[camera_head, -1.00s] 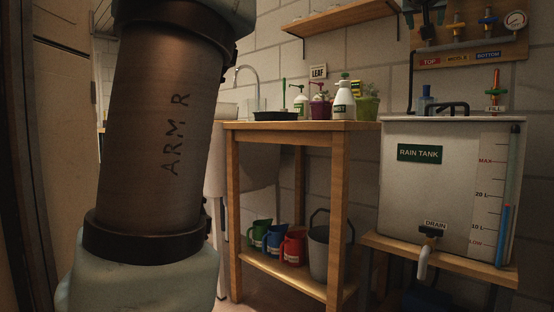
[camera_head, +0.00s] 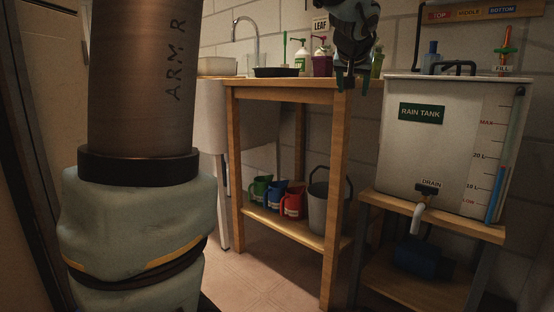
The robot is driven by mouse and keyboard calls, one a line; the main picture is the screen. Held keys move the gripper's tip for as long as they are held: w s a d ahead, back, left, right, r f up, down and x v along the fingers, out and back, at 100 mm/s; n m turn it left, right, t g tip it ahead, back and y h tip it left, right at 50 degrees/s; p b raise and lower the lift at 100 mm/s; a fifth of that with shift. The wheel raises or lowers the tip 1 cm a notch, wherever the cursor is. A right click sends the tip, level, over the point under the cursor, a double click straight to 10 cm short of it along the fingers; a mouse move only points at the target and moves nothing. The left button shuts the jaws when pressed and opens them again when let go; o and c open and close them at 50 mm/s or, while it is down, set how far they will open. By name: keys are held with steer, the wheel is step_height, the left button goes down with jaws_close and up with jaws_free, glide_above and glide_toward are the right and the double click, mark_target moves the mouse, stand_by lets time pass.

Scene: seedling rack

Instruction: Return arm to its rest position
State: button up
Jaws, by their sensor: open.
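My gripper (camera_head: 351,78) hangs at the upper middle right with its fingers pointing down. It is open and I see nothing between its fingers. In the picture it overlaps the right end of the wooden bench top (camera_head: 300,85) and hides part of what stands there. I cannot tell how far it is from the bench. My arm's brown link marked ARM R (camera_head: 145,85) and a pale joint fill the left side.
A white rain tank (camera_head: 440,150) with a drain tap (camera_head: 424,200) stands on a wooden stand at right. Bottles, including a purple one (camera_head: 321,62), are on the bench. Jugs and a grey bucket (camera_head: 325,208) sit on its lower shelf. Floor (camera_head: 260,275) in front is clear.

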steer(key=s+a+f+n+g+y+p, duration=0.1)
steer(key=s+a+f+g, duration=0.15)
steer(key=a+f, duration=0.6)
steer(key=s+a+f+n+g+y+p, duration=0.15)
steer(key=s+a+f, duration=0.25)
steer(key=a+f, duration=0.45)
steer(key=s+a+f+n+g+p, duration=0.1)
steer(key=s+a+f+g, duration=0.2)
steer(key=s+a+f, duration=0.3)
steer(key=s+a+f+n+g, duration=0.1)
steer(key=s+a+f+g, duration=0.15)
steer(key=s+f, duration=0.45)
step_height(320, 180, up, 40)
steer(key=s+p, duration=0.1)
steer(key=p, duration=3.7)
steer(key=shift+s+a+m+y, duration=0.2)
steer(key=shift+s+m+y, duration=0.15)
steer(key=shift+t, duration=0.25)
